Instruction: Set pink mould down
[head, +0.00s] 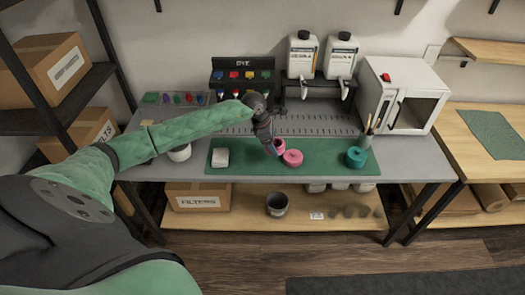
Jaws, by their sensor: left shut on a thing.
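A round pink mould piece (292,158) lies on the green mat (325,171) on the workbench. Another pink piece (280,144) shows right at the fingers of my left gripper (273,149), partly hidden by them. My left gripper points down over the mat, just left of the round pink piece, and is shut on the pink piece at its fingers. I cannot tell whether the two pink pieces touch. My right gripper is not in view.
A white block (220,158) lies on the mat's left part and a teal round mould (355,157) on its right. A white jar (180,153) stands left of the mat. A dye rack (243,77), two bottles (302,55) and a white oven (400,95) stand behind.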

